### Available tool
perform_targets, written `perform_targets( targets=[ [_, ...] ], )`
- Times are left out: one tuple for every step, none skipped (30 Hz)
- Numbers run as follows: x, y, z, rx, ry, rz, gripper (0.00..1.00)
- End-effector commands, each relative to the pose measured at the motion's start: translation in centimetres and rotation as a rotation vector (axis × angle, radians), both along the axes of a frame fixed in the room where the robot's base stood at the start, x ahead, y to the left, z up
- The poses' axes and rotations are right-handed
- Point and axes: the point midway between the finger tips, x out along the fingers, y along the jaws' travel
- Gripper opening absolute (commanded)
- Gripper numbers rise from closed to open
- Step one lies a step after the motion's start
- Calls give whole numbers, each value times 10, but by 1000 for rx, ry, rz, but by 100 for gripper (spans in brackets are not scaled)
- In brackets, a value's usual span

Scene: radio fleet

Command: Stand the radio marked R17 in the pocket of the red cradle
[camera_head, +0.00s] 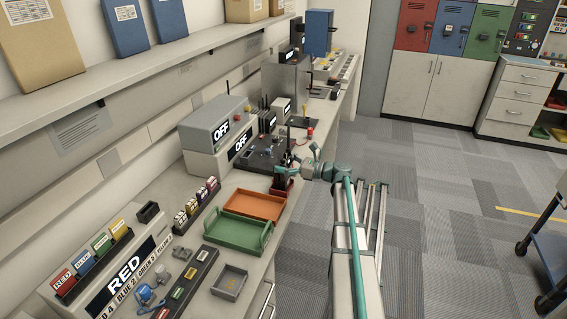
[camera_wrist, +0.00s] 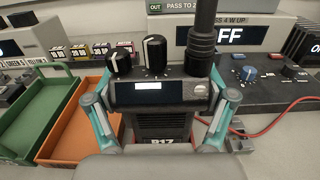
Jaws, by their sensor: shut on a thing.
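In the wrist view my gripper (camera_wrist: 160,122) is shut on a black radio (camera_wrist: 160,93), one teal finger on each side. The radio is upright, with two knobs, a small lit display and a thick antenna on top. The label on its lower front, partly cut off by my gripper, appears to read R17.
An orange tray (camera_head: 254,192) and a green tray (camera_head: 214,245) lie left of my gripper. A dark panel (camera_wrist: 285,90) with knobs and a red cable (camera_wrist: 282,122) is close on the right in the wrist view. Grey OFF boxes (camera_head: 205,128) stand behind.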

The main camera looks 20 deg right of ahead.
Motion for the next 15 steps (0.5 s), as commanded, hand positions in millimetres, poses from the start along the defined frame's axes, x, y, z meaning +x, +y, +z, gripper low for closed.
perform_targets(
  targets=[
    [0, 0, -1, 1, -1, 0, 28],
    [0, 0, -1, 1, -1, 0, 28],
    [0, 0, -2, 1, -1, 0, 28],
    [0, 0, -3, 1, -1, 0, 28],
    [0, 0, -3, 1, -1, 0, 28],
    [0, 0, -4, 1, -1, 0, 28],
    [0, 0, -5, 1, -1, 0, 28],
    [0, 0, -6, 1, -1, 0, 28],
    [0, 0, -7, 1, -1, 0, 28],
    [0, 0, -7, 1, -1, 0, 28],
    [0, 0, -8, 1, -1, 0, 28],
    [0, 0, -9, 1, -1, 0, 28],
    [0, 0, -9, 1, -1, 0, 28],
    [0, 0, -10, 1, -1, 0, 28],
    [0, 0, -11, 1, -1, 0, 28]
  ],
)
